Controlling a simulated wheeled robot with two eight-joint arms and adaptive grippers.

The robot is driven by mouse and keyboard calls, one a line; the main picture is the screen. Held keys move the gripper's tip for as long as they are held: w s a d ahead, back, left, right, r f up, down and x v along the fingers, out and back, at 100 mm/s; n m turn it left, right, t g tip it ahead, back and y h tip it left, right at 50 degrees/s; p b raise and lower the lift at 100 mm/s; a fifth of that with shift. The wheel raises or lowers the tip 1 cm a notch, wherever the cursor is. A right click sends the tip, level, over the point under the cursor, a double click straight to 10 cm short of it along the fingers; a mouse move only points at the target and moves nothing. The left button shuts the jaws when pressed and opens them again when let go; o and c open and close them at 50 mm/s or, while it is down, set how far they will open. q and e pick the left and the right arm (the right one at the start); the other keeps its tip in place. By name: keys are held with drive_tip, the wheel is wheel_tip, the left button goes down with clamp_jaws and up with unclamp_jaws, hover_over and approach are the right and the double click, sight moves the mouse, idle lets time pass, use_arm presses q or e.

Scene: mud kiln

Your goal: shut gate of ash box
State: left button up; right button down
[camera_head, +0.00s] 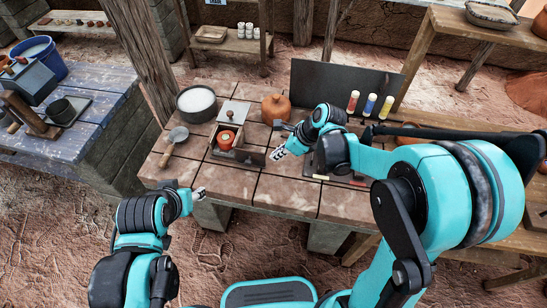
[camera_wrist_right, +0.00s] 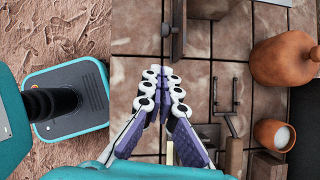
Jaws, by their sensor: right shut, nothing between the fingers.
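The ash box (camera_head: 222,153) stands on the tiled table, with a grey knobbed lid on top and a round red-orange thing in its opening. A dark panel that looks like its gate (camera_head: 256,158) sticks out to the right from the front corner, standing open. In the right wrist view a grey upright plate, likely this gate (camera_wrist_right: 179,32), is at the top. My right gripper (camera_head: 278,153) is just right of the gate; its fingers (camera_wrist_right: 160,88) are shut and empty. My left gripper (camera_head: 200,194) is by the table's front edge, its fingers too small to read.
A white-filled bowl (camera_head: 197,103) and a ladle (camera_head: 174,140) are left of the box. An orange lidded pot (camera_head: 276,108) stands behind right. Coloured vials (camera_head: 370,105) stand farther right. Hand tools (camera_wrist_right: 228,110) lie near my right gripper.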

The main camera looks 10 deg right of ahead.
drive_tip(key=b+x, duration=0.2)
drive_tip(key=x, duration=0.5)
drive_tip(key=shift+a+f+b, duration=0.1)
drive_tip(key=shift+f+b, duration=0.2)
drive_tip(key=shift+f, duration=0.1)
drive_tip(key=shift+w+a+f+b, duration=0.2)
drive_tip(key=shift+w+a+f, duration=0.1)
drive_tip(key=shift+a, duration=0.2)
drive_tip(key=shift+w+a+f+b, duration=0.2)
drive_tip(key=shift+w+a+f, duration=0.1)
drive_tip(key=shift+a, duration=0.2)
drive_tip(key=shift+w+a+f, duration=0.1)
drive_tip(key=shift+w+a, duration=0.05)
drive_tip(key=shift+a, duration=0.15)
drive_tip(key=shift+w+a+f, duration=0.1)
drive_tip(key=shift+w+a, duration=0.05)
drive_tip(key=shift+a, duration=0.1)
drive_tip(key=shift+a, duration=0.1)
drive_tip(key=w+a, duration=0.1)
drive_tip(key=a, duration=0.2)
drive_tip(key=w+a, duration=0.1)
drive_tip(key=a, duration=0.3)
drive_tip(key=w+a, duration=0.1)
drive_tip(key=a, duration=0.3)
drive_tip(key=shift+w+b, duration=0.3)
